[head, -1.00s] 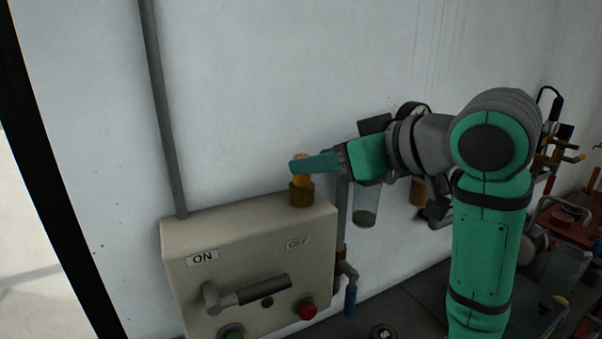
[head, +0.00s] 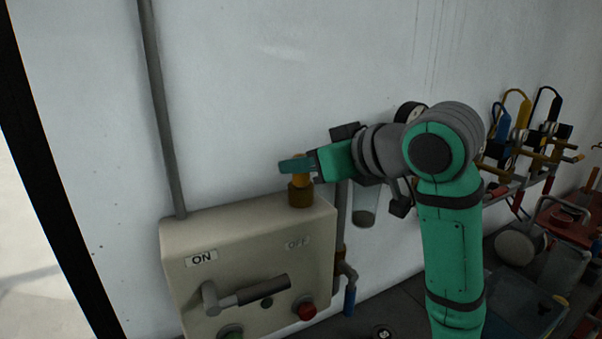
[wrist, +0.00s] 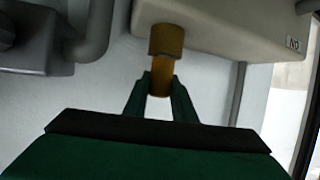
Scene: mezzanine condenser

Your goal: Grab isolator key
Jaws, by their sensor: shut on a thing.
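The isolator key (head: 301,173) is an orange-yellow post standing upright in a brass collar (head: 300,195) on top of the beige switch box (head: 240,225). My gripper (head: 298,166) reaches in from the right, and its teal fingers are shut on the key's upper part. In the wrist view the key (wrist: 161,77) sits between the two fingers (wrist: 159,88), with the brass collar (wrist: 166,40) against the box (wrist: 230,25). The key is still in the collar. The far finger is mostly hidden in the head view.
The box front has ON and OFF labels, a grey lever handle (head: 250,292), a red button (head: 306,309) and a green button (head: 231,331). A grey conduit (head: 162,110) runs up the wall. Pipework with a blue-handled valve (head: 350,299) is right of the box. Cluttered equipment stands far right.

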